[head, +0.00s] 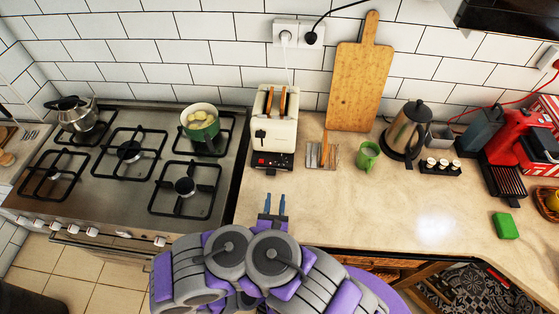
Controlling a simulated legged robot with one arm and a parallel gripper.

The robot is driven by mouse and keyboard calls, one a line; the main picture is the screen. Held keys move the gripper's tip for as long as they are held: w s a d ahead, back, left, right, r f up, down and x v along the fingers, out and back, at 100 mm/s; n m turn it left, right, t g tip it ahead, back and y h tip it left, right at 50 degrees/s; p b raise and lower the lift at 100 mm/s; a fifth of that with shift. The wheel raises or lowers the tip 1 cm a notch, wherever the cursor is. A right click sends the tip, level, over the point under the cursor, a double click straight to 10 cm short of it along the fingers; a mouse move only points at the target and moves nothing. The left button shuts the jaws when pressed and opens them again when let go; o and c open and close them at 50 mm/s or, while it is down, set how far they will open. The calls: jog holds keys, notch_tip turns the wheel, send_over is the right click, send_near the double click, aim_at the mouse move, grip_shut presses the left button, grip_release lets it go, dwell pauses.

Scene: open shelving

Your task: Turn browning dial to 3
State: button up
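A cream toaster (274,118) stands on the counter against the tiled wall, just right of the stove. Two slices of bread show in its top slots. A dark control panel (272,160) with small red details is low on its front. The browning dial is too small to make out, so its setting cannot be read. My gripper (275,203) is at the counter's front edge, below the toaster in the picture and apart from it. Its two blue-tipped fingers point at the toaster, with a gap between them and nothing in it.
A steel stove (125,160) with a green pot (200,128) is at left. Right of the toaster are cutlery (322,155), a green mug (368,155), a kettle (407,132) and a leaning cutting board (357,85). The counter between my gripper and the toaster is clear.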

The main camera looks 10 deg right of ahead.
aim_at(281, 160)
jog(key=b+x, duration=0.4)
jog(key=x, duration=1.3)
jog(key=shift+c, duration=0.2)
grip_shut()
